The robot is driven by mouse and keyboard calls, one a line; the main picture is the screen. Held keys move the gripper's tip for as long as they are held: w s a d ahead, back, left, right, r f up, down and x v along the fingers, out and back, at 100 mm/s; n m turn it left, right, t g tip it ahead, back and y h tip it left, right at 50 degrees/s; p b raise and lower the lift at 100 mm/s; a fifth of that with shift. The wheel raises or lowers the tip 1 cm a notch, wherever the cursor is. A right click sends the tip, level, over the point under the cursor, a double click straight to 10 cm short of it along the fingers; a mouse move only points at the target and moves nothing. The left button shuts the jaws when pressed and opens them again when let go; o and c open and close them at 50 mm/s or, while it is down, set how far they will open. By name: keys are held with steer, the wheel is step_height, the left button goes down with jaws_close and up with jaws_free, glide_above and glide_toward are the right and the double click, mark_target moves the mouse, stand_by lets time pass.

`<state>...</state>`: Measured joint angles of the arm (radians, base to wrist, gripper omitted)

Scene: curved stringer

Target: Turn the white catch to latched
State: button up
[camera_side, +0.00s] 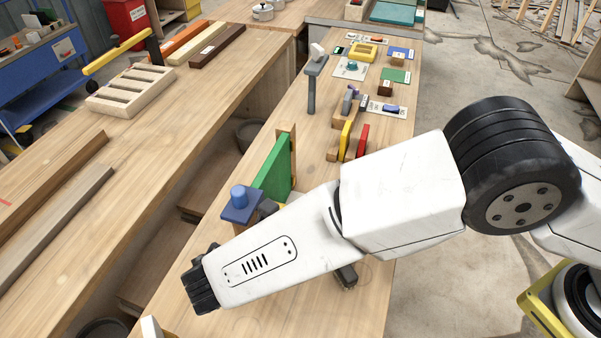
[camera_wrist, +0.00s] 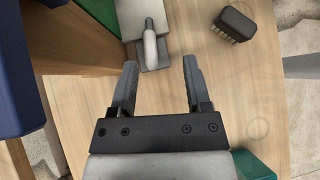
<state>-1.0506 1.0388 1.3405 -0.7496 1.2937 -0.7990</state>
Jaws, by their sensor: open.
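In the wrist view a pale, whitish lever (camera_wrist: 150,45), which looks like the white catch, points toward my gripper. It lies over a small grey plate (camera_wrist: 156,63) beside a light base at the top of the picture. My gripper (camera_wrist: 159,68) is open, with one dark finger on each side of the lever's line and nothing between them. The lever's near end is just ahead of the fingertips, with no contact visible. In the side view my arm covers this spot, so I cannot make out the catch or the fingers there.
A blue block (camera_side: 238,208) and an upright green panel (camera_side: 275,170) stand close behind my wrist. A dark block (camera_wrist: 235,24) lies right of the lever. A teal piece (camera_wrist: 254,165) is at lower right.

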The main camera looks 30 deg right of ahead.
steer(key=shift+s+a+f+y, duration=0.1)
steer(key=shift+s+a+y, duration=0.1)
steer(key=shift+a, duration=0.45)
steer(key=shift+s+a+f+y, duration=0.1)
steer(key=shift+a+y, duration=0.1)
steer(key=shift+a, duration=0.4)
steer(key=shift+w, duration=0.1)
steer(key=shift+x, duration=3.9)
steer(key=shift+w+d+r, duration=0.1)
jaws_close()
